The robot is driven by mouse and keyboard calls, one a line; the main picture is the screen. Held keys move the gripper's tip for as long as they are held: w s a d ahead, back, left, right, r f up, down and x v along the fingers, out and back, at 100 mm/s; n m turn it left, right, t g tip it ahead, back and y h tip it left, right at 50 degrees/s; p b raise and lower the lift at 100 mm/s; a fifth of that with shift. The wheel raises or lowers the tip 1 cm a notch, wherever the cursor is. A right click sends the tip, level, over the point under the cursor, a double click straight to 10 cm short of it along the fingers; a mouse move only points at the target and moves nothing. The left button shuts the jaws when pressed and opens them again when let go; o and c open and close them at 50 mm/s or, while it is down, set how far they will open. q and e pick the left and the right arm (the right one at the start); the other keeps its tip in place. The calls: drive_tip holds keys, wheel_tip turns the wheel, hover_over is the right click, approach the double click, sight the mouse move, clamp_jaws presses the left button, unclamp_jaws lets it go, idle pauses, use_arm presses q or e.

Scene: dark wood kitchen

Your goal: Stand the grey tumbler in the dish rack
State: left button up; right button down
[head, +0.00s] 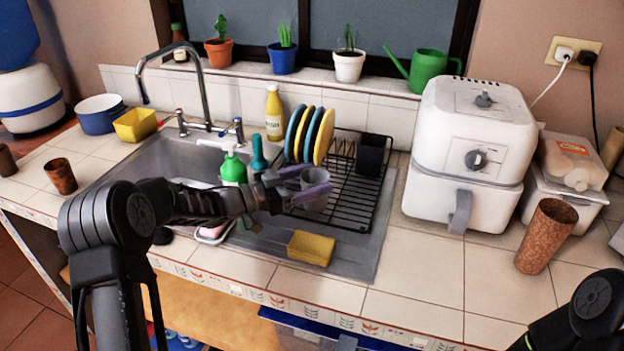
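The grey tumbler (313,177) is between the fingers of my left gripper (303,186), over the left part of the black wire dish rack (345,205). The gripper's fingers and wrist hide part of the tumbler. The gripper appears shut on it, and I cannot tell whether the tumbler touches the rack. The rack stands on the drainboard right of the sink. Only part of my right arm shows at the lower right corner; its gripper is out of view.
Colourful plates (310,135) stand at the rack's back left, with a black holder (373,155) at its back right. Green bottle (233,169) stands left; white air fryer (470,150) and brown tumbler (546,236) stand right.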

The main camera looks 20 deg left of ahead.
use_arm(q)
drive_tip(key=shift+o, duration=1)
drive_tip(key=shift+r, duration=0.15)
drive_tip(key=shift+r, duration=0.2)
drive_tip(key=b+v, duration=0.1)
drive_tip(key=v, duration=1.1)
drive_tip(key=shift+b, duration=0.3)
idle(0.3)
